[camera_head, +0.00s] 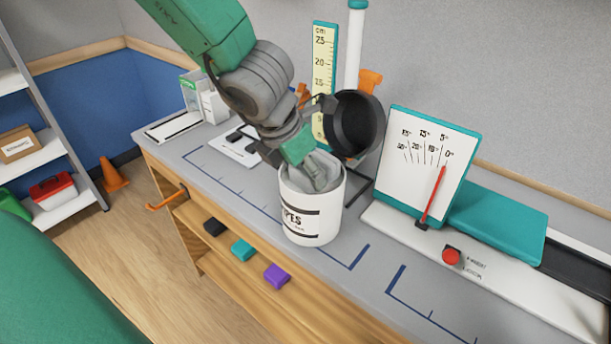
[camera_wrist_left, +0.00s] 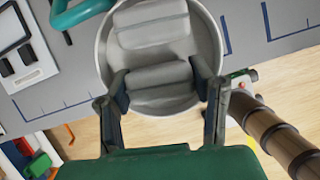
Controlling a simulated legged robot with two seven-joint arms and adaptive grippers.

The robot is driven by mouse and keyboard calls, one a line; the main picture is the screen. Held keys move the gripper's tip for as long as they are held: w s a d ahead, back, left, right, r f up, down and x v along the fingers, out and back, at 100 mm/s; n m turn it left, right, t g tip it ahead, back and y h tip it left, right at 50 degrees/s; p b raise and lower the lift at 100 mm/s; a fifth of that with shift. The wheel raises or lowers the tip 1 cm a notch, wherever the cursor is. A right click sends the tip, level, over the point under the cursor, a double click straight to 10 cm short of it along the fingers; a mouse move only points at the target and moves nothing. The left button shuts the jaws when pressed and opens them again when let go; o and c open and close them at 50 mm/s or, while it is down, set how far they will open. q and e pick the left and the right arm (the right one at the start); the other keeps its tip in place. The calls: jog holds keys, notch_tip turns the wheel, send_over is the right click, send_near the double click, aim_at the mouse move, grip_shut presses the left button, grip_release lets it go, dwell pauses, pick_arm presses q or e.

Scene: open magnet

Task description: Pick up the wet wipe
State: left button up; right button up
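A white canister (camera_head: 313,222) with black bands and the letters "PES" stands on the grey bench top. It is open at the top, and grey folded wet wipe material (camera_wrist_left: 158,78) shows inside it in the wrist view. My left gripper (camera_head: 318,178) points down into the canister's mouth. In the wrist view its two fingers (camera_wrist_left: 160,82) are spread, one on each side of the grey wipe. Contact with the wipe is hard to judge. The fingertips are partly hidden by the canister in the head view. My right gripper is not in view.
A black round cup-like part (camera_head: 356,124) is just behind the canister. A dial gauge (camera_head: 425,160) with a teal frame stands to the right, beside a red button (camera_head: 452,256). A ruler (camera_head: 324,75) stands behind. The bench front edge is close to the canister.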

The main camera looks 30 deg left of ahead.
pick_arm(q)
jog(key=shift+d, duration=0.1)
jog(key=shift+w+r+p, duration=0.1)
jog(key=shift+r+p, duration=0.3)
jog(key=shift+r, duration=0.15)
notch_tip(320, 180, up, 7)
jog(key=p, duration=0.4)
jog(key=shift+r, duration=0.15)
notch_tip(320, 180, up, 10)
jog(key=p, duration=0.3)
jog(key=shift+f, duration=0.25)
jog(key=shift+c, duration=0.7)
